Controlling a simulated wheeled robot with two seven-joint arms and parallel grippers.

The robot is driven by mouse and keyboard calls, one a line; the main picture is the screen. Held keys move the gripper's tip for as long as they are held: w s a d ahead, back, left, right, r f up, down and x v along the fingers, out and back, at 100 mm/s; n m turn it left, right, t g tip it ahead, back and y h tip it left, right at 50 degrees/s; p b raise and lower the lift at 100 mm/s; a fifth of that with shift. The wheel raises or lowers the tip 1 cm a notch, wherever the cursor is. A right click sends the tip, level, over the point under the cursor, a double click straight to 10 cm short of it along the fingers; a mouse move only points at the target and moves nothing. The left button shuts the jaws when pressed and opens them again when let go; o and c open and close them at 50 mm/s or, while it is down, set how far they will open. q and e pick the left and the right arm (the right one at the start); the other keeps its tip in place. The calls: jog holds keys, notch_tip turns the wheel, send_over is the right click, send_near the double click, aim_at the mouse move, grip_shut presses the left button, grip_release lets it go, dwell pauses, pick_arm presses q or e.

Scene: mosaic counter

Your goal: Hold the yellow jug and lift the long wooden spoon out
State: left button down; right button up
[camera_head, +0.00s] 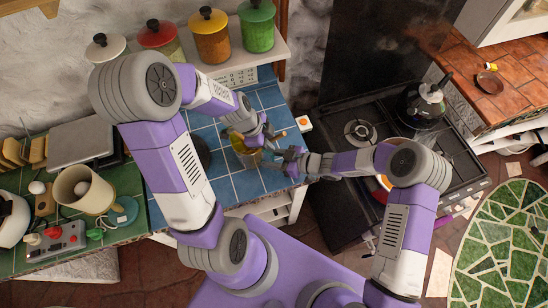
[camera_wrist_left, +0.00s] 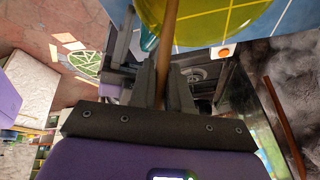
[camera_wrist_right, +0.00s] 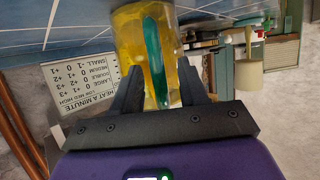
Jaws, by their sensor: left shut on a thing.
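The see-through yellow jug (camera_head: 243,158) stands on the blue-tiled counter, partly hidden by my grippers. The long wooden spoon (camera_wrist_left: 168,45) runs between my left fingers in the left wrist view, with the jug (camera_wrist_left: 225,18) just beyond. My left gripper (camera_head: 264,139) is shut on the spoon's stick above the jug. The spoon's bowl is hidden. My right gripper (camera_head: 288,157) is beside the jug. In the right wrist view its fingers stand apart with the jug (camera_wrist_right: 130,50) between or just beyond them; contact is unclear. A teal utensil (camera_wrist_right: 155,60) shows in the jug.
Several lidded canisters (camera_head: 209,36) stand on a shelf behind. A black stove (camera_head: 335,200) is to the right, with a pot (camera_head: 425,103) on it. A cream mug (camera_head: 82,190) and a grey control box (camera_head: 52,240) stand on the left counter. Blue tiles (camera_head: 223,184) in front are clear.

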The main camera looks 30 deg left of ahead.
grip_shut()
dwell(1.1)
jog(key=shift+o, duration=1)
grip_release()
jog(key=c, duration=0.9)
